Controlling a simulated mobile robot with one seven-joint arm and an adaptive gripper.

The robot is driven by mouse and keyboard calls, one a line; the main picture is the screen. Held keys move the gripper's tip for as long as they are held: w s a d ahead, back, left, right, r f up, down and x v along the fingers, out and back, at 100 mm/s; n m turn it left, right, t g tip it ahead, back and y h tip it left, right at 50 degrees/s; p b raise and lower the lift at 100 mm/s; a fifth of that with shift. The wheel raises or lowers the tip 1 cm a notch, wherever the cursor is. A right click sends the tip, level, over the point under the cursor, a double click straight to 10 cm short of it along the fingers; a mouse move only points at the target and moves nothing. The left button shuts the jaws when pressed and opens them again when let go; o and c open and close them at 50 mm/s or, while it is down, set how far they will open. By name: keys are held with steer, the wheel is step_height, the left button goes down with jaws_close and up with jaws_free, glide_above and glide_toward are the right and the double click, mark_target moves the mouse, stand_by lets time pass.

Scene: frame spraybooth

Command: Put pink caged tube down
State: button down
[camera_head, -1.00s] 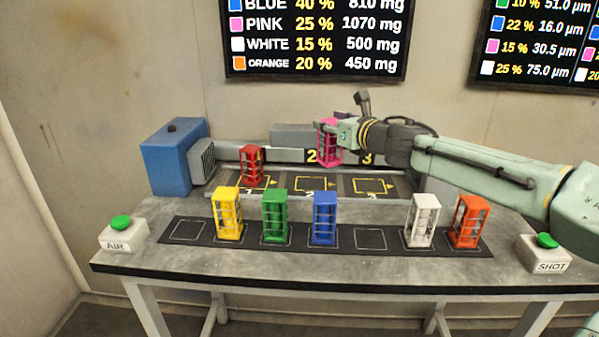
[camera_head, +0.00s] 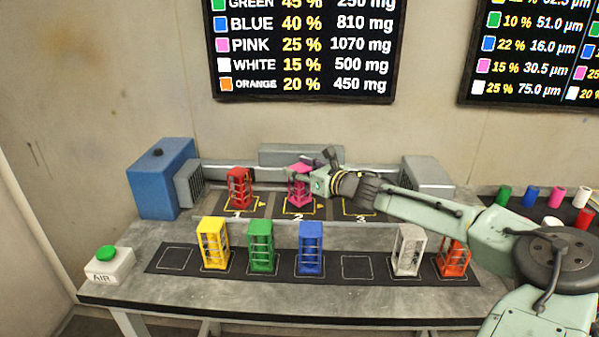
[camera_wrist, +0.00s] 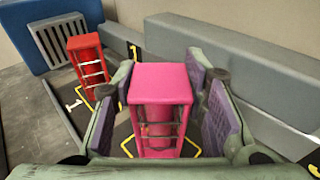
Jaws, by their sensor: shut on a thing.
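The pink caged tube (camera_head: 300,186) is upright at the square marked 2 on the dark strip at the back of the table. In the wrist view the pink caged tube (camera_wrist: 160,108) stands between my finger pads, with the yellow outline around its base. My gripper (camera_head: 305,179) reaches in from the right and is shut on it near the top. Whether its base touches the surface is hard to tell. The red caged tube (camera_head: 239,188) stands on square 1, to the left.
Square 3 (camera_head: 360,207) is empty, partly under my arm. In the front row stand yellow (camera_head: 213,243), green (camera_head: 261,246), blue (camera_head: 311,248), white (camera_head: 407,250) and orange (camera_head: 452,257) caged tubes. A blue box (camera_head: 161,180) with a grille stands at the left.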

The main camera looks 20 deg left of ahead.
steer(key=shift+f, duration=0.65)
steer(key=shift+f, duration=0.1)
steer(key=shift+f, duration=0.15)
steer(key=c, duration=1)
jaws_free()
steer(key=shift+r, duration=0.2)
steer(key=shift+d, duration=0.3)
steer(key=b+v, duration=0.3)
steer(key=v, duration=0.8)
steer(key=shift+s+d, duration=0.15)
steer(key=shift+s, duration=0.15)
